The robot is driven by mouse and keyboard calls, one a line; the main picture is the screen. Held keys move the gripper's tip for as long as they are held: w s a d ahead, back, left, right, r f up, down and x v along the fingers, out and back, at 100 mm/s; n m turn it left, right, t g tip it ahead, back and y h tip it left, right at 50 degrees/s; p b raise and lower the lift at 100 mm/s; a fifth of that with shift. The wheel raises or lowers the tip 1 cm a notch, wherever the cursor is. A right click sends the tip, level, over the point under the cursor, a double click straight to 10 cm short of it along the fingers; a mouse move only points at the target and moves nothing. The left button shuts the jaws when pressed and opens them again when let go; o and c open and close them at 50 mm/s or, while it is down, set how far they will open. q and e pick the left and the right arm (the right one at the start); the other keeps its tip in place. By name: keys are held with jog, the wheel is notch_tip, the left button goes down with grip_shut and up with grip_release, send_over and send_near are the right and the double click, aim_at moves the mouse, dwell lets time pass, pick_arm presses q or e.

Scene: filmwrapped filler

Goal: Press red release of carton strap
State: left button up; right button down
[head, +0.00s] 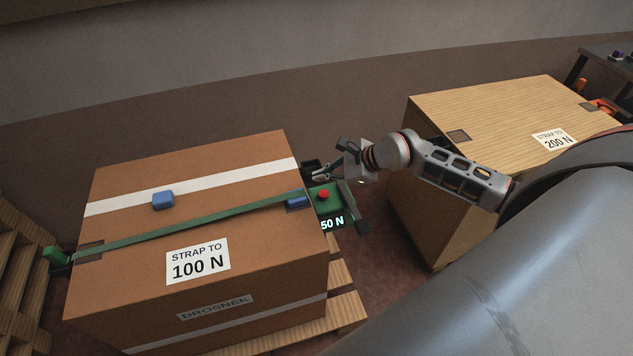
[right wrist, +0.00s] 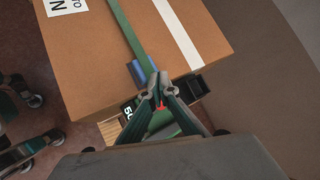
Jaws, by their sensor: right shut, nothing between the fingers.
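The brown carton (head: 210,225) stands on a pallet, with a green strap (head: 190,225) across its top; the strap also shows in the right wrist view (right wrist: 126,28). The green strap tensioner (head: 331,207) sits at the carton's right side. Its red release (head: 323,195) is on top, and its display reads "50 N" in what shows. My right gripper (head: 319,174) is shut and empty, just beyond the red release in the head view. In the right wrist view, the red release (right wrist: 159,107) shows between the finger links. Contact cannot be told. My left gripper is not in view.
A blue corner piece (head: 297,201) lies under the strap at the carton edge; another blue block (head: 163,199) sits on top. A second, wood-toned box (head: 490,115) labelled 200 N stands at right. Pallets (head: 18,255) are stacked at left. Floor shows between the boxes.

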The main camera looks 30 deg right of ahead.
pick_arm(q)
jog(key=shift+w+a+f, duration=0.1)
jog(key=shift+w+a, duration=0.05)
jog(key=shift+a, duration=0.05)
pick_arm(e)
jog(key=d, duration=0.1)
jog(key=w+d, duration=0.1)
jog(key=w+d+n+h, duration=0.1)
jog(key=shift+r, duration=0.35)
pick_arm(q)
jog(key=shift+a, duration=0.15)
